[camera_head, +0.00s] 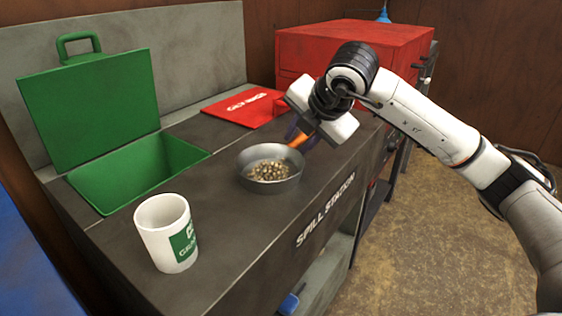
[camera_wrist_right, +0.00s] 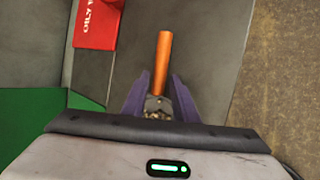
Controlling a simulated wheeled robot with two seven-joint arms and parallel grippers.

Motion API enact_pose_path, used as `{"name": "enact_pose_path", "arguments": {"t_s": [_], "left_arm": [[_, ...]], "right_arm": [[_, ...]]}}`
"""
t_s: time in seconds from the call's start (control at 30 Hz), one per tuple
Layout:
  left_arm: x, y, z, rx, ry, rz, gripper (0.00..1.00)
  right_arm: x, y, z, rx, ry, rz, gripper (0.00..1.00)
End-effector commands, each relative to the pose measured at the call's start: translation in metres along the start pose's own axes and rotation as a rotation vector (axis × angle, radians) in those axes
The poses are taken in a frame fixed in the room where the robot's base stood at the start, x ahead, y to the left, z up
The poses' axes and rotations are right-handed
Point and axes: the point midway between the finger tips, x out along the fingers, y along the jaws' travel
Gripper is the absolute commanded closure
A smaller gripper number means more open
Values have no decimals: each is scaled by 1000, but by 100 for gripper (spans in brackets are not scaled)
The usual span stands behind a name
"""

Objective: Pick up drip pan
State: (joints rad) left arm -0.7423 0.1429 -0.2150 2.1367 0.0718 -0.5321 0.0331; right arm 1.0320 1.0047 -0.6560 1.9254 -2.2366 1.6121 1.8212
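The drip pan (camera_head: 269,181) is a round grey metal pan with brownish granules in it. It sits on the dark top of the spill station (camera_head: 222,225). Its orange handle (camera_head: 299,141) points away to the upper right and also shows in the wrist view (camera_wrist_right: 162,62). My right gripper (camera_head: 301,136) is over the handle, pointing down. In the wrist view its purple fingers (camera_wrist_right: 159,84) stand on either side of the handle's lower end, apart, with a small gap showing. My left gripper is not in view.
A white mug (camera_head: 166,233) with a green label stands near the front left. A green bin (camera_head: 140,172) with a raised lid (camera_head: 90,112) is at the left. A red lid (camera_head: 240,107) lies behind the pan. A red cabinet (camera_head: 345,50) stands at the back.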

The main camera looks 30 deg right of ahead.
Motion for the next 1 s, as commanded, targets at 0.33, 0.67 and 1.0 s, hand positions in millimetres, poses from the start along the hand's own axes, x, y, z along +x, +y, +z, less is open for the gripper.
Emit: {"name": "enact_pose_path", "arguments": {"t_s": [0.33,0.67,1.0], "left_arm": [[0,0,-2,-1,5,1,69],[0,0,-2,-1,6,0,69],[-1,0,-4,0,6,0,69]], "right_arm": [[9,0,0,-1,1,1,74],[8,1,0,0,0,4,100],[2,6,3,1,0,6,100]]}}
